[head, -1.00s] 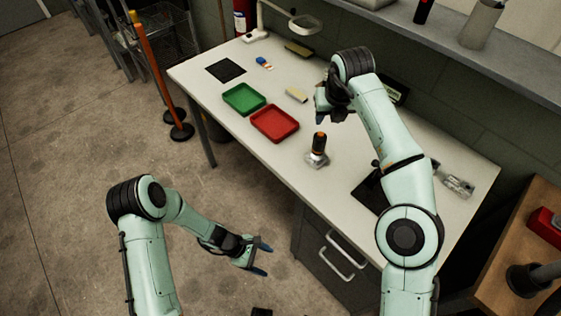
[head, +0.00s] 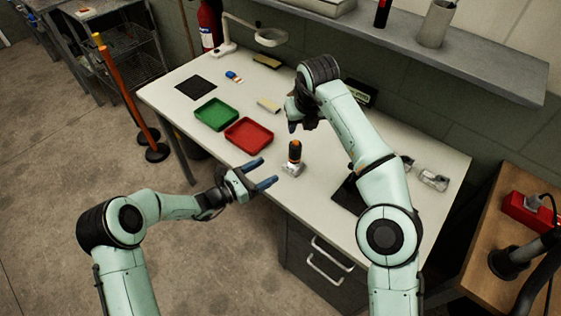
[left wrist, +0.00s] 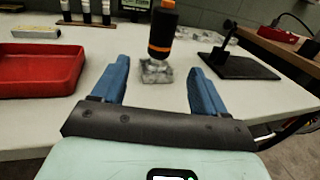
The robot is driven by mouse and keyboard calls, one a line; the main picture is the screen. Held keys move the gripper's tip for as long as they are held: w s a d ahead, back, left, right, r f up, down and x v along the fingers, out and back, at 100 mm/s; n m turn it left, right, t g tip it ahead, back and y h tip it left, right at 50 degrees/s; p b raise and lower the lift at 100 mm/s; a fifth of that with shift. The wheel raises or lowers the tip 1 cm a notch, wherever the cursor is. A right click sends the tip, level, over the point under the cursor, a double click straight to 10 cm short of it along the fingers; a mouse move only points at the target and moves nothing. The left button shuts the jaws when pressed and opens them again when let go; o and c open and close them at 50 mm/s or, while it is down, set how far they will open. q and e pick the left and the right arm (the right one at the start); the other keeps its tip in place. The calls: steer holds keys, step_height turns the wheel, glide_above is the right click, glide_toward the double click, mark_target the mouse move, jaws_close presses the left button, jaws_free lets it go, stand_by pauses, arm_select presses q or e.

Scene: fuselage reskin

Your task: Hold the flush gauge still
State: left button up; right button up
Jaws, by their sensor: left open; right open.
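The flush gauge appears to be the upright tool with a black and orange handle (head: 294,154) on a grey metal foot (head: 292,169). It stands on the white table near its front edge, and also shows in the left wrist view (left wrist: 161,35). My left gripper (head: 267,172) is open at the front edge, with its blue fingers pointing toward the gauge. In the left wrist view the gauge stands beyond and between the open fingertips (left wrist: 160,68), not held. My right gripper (head: 297,123) is over the table behind the gauge, open, its fingers partly hidden.
A red tray (head: 249,135) and a green tray (head: 216,114) lie left of the gauge. A black plate (head: 348,193) lies to the right, partly behind my right arm. A lamp-like stand (head: 270,37) is at the back. The table around the gauge's foot is clear.

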mark_target(290, 158)
arm_select(q)
steer(key=x, duration=1.1)
steer(key=shift+w+d+f, duration=0.1)
steer(key=shift+w+d, duration=0.1)
steer(key=shift+d, duration=0.1)
steer(key=c, duration=1.3)
arm_select(e)
jaws_close()
